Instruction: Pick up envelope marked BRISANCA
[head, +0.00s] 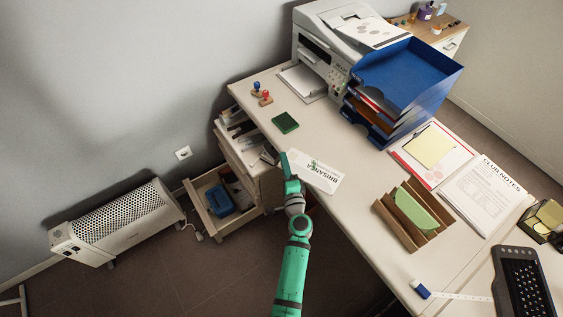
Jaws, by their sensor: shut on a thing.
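The white envelope marked BRISANCA (327,180) shows in the head view near the left edge of the desk, with its printed name readable. My gripper (289,164) is at the envelope's left end and is shut on it. The fingertips are small and partly hidden by my wrist. I cannot tell whether the envelope touches the desk or is held just above it.
A green stamp pad (285,123) and two stamps (262,94) lie beyond the envelope. Blue stacked trays (415,75) stand by the printer (325,45). A wooden holder (395,222) stands to the right. Open drawers (222,225) jut out at left.

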